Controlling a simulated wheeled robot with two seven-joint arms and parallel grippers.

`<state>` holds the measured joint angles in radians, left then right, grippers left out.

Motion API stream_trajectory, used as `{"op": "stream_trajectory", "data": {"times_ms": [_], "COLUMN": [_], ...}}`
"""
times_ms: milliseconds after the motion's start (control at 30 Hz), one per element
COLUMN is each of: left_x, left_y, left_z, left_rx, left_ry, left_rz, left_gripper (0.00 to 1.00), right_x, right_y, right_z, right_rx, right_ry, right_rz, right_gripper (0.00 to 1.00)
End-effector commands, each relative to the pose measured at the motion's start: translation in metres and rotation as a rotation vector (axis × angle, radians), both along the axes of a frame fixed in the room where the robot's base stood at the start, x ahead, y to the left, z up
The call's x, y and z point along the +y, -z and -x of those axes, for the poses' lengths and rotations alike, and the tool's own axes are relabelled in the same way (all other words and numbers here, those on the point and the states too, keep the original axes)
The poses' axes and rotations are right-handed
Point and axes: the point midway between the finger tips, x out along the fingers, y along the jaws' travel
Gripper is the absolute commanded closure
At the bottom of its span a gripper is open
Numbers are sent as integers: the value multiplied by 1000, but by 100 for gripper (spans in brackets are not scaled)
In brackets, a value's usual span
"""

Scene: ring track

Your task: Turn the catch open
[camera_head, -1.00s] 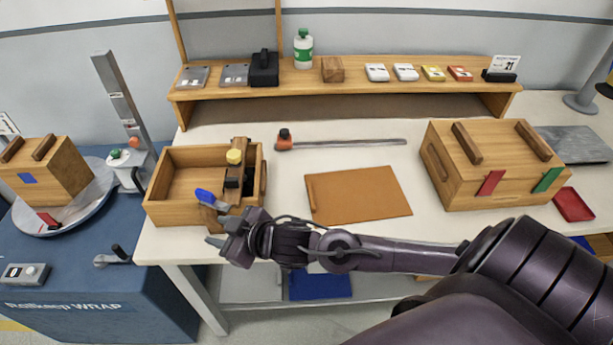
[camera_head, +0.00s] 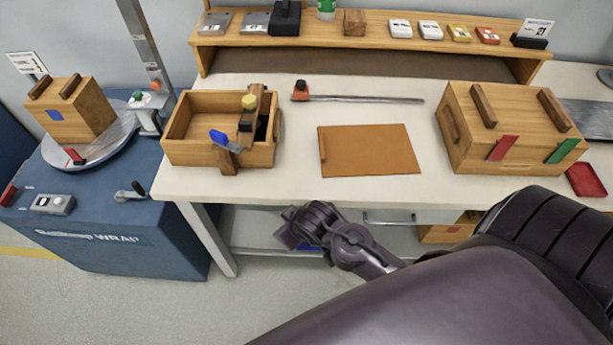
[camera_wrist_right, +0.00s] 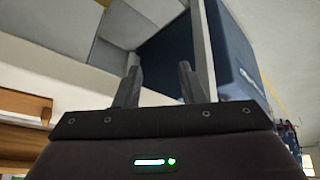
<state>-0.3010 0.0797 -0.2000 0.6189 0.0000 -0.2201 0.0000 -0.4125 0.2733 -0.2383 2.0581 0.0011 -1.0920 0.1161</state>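A blue-tipped lever (camera_head: 226,141), which looks like the catch, sits tilted on the front of an open wooden box (camera_head: 190,153) at the left of the bench. A wooden upright piece with a yellow knob (camera_head: 249,102) stands at that box's right part. My right gripper (camera_head: 287,228) is below and in front of the bench edge, apart from the box and lever. The right wrist view shows its two fingers (camera_wrist_right: 160,85) spread with nothing between them. My left gripper is in no view.
A lidded wooden box (camera_head: 460,130) with red and green tabs stands at the bench's right. A brown board (camera_head: 370,150) lies mid-bench. A blue machine (camera_head: 120,230) with a turntable and another wooden box (camera_head: 70,112) stands left. A shelf (camera_head: 380,45) runs along the back.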

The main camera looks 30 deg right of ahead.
Motion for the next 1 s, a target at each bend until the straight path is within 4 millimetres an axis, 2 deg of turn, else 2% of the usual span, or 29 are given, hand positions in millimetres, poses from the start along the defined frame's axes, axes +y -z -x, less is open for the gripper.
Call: {"op": "stream_trajectory", "data": {"times_ms": [100, 200, 400, 600, 1000], "left_x": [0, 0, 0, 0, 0], "left_y": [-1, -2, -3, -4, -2], "left_z": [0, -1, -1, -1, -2], "left_rx": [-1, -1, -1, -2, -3], "left_ry": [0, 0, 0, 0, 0], "left_rz": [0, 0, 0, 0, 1], "left_gripper": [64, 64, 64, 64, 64], "right_x": [-4, -6, -9, -10, -9], "right_y": [19, 34, 53, 58, 55], "right_z": [12, 14, 18, 19, 15], "right_rx": [55, 72, 91, 96, 84], "right_ry": [19, 20, 23, 24, 7], "right_rz": [0, 3, 6, 6, 14], "right_gripper": [64, 64, 64, 64, 64]}}
